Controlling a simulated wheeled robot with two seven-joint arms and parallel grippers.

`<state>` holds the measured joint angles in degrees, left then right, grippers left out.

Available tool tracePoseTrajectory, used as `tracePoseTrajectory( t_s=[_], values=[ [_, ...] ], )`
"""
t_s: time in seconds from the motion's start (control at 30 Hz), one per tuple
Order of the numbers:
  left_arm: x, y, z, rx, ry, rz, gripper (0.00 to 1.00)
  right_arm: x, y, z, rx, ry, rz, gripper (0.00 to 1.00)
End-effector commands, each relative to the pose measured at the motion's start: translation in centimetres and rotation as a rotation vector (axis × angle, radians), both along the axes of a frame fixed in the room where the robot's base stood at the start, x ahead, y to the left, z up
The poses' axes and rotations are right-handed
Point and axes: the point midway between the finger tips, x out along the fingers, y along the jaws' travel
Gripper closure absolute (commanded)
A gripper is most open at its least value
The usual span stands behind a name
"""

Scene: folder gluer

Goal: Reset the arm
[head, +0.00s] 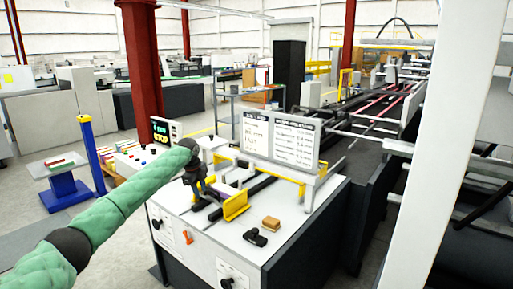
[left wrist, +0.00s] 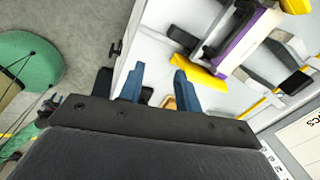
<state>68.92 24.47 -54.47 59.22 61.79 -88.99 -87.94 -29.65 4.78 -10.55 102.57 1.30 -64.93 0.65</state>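My left arm in its green sleeve comes in from the left in the head view, stretched over the machine's white top (head: 285,240). My left gripper (head: 208,196) hangs above that top, near the yellow bracket (head: 236,205). In the left wrist view the gripper (left wrist: 159,72) has its two blue fingers apart, with nothing held between them. A small tan block (left wrist: 170,102) shows beyond the fingers, partly hidden. My right gripper is in neither view.
A tan block (head: 271,223) and a black part (head: 256,237) lie on the machine top. Two printed panels (head: 279,138) stand behind the gripper. A control screen (head: 160,131) and a red column (head: 143,60) stand behind the arm. A white post (head: 455,150) blocks the right side.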

Motion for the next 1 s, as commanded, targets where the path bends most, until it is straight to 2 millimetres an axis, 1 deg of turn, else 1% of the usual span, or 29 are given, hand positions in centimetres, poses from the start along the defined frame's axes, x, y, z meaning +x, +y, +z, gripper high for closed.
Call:
tracePoseTrajectory(
  t_s=[0.23,0.33,0.37,0.5,0.67,0.7,0.8,0.9,1.0],
  values=[
    [1.2,0.4,0.5,-0.020,-0.041,0.253,0.66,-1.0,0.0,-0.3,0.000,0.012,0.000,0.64],
    [2.0,0.2,1.3,-0.032,-0.098,0.397,0.66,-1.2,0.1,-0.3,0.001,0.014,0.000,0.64],
    [2.3,0.0,1.8,-0.039,-0.122,0.442,0.66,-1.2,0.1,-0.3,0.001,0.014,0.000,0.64],
    [3.4,-0.7,5.1,-0.100,-0.238,0.625,0.66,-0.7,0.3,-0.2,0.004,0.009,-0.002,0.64],
    [4.3,-2.2,9.7,-0.202,-0.359,0.768,0.66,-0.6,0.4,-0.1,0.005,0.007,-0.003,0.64],
    [4.4,-2.6,11.0,-0.229,-0.388,0.796,0.66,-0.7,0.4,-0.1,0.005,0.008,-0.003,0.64],
    [4.5,-3.8,13.3,-0.305,-0.448,0.864,0.66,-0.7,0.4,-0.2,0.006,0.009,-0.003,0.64],
    [4.2,-5.2,14.6,-0.388,-0.494,0.926,0.66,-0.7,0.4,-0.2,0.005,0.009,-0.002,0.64],
    [3.6,-6.5,14.6,-0.471,-0.525,0.985,0.66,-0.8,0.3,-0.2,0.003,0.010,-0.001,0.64]
  ],
)
